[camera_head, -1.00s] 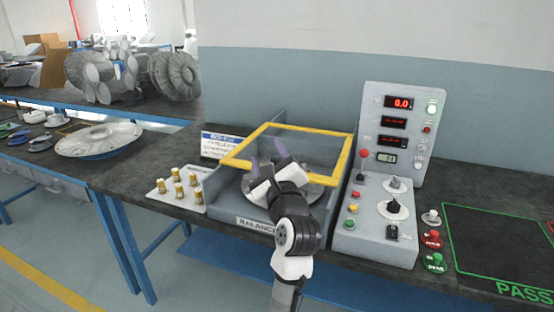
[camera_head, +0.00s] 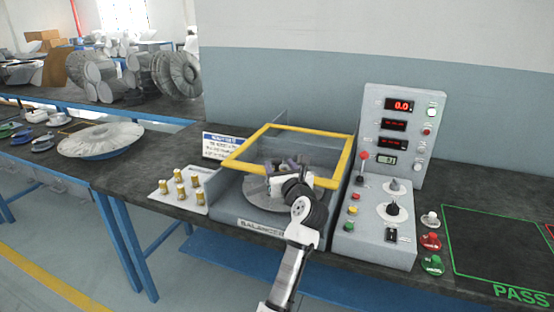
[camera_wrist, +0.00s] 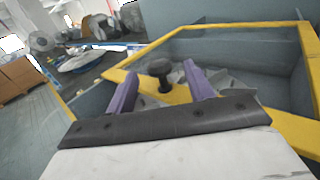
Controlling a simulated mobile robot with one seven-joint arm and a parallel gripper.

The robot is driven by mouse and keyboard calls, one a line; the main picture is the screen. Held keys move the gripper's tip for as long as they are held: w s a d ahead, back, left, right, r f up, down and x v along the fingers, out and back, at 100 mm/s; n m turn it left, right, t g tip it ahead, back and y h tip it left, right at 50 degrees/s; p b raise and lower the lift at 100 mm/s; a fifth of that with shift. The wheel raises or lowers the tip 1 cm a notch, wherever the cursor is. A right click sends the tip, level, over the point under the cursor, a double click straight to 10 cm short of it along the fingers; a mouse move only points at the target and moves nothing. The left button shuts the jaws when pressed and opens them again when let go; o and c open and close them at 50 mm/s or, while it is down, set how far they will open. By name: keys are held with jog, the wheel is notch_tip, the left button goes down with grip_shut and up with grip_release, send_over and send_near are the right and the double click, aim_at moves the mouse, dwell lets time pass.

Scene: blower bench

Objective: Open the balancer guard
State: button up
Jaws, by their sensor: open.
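The balancer (camera_head: 235,215) is a grey box on the bench with a round rotor disc inside. Its guard (camera_head: 258,137) is a yellow frame with a clear panel, lying over the top of the box. It also shows in the wrist view (camera_wrist: 245,25). In the wrist view a black knob (camera_wrist: 160,72) stands on the guard's near yellow bar. My gripper (camera_head: 287,163) is at that near bar, partly hiding it. Its purple fingers (camera_wrist: 160,92) are open, one on each side of the knob, with gaps visible. Contact cannot be told.
A control panel (camera_head: 375,230) with a red-topped lever stands right of the balancer. A plate with several brass weights (camera_head: 180,190) lies at its left, with a sign (camera_head: 222,146) behind. A green-outlined bench area (camera_head: 495,245) at the right is clear.

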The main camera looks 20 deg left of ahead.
aim_at(279, 164)
jog(key=shift+x, duration=1.75)
grip_shut()
